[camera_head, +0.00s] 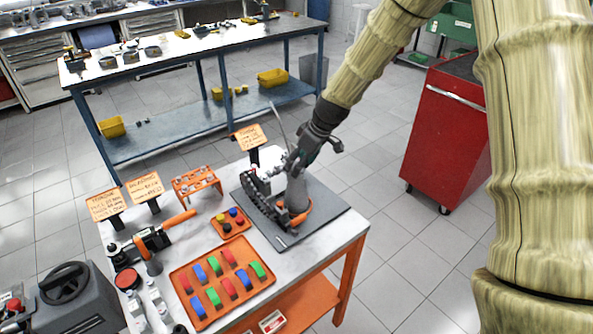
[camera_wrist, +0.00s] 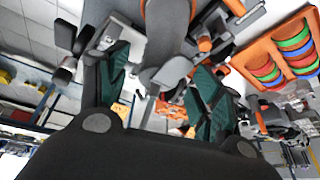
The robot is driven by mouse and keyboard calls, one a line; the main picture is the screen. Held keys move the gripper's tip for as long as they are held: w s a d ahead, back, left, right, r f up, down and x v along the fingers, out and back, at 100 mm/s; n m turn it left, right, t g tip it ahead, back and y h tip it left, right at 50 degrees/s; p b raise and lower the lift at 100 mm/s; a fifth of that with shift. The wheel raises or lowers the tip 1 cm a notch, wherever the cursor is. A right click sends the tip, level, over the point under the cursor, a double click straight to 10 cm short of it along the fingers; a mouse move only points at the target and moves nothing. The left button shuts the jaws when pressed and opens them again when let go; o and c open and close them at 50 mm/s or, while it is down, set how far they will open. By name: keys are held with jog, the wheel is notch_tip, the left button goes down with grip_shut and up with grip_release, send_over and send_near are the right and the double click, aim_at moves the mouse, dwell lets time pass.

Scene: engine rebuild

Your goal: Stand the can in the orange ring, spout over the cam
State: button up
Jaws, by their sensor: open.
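The grey can (camera_head: 297,190) stands upright on the dark mat, its base inside the orange ring (camera_head: 303,217). Its thin spout (camera_head: 277,120) rises up and to the left, above the back of the dark engine part (camera_head: 259,203) that holds the cam; I cannot tell whether the tip is over the cam. My gripper (camera_head: 301,157) is beside the can's top, fingers open. In the wrist view, the can (camera_wrist: 168,30) shows between the spread green-padded fingers (camera_wrist: 162,85); I cannot tell whether either finger touches it.
An orange tray (camera_head: 203,323) of red, blue and green curved pieces lies in front. A small orange tray (camera_head: 224,233) of coloured knobs, an orange rack (camera_head: 196,182) and an orange-handled tool (camera_head: 152,241) are left of the mat. A red cabinet (camera_head: 446,135) stands right.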

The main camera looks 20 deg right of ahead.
jog(key=b+v, duration=0.1)
jog(key=v, duration=0.6)
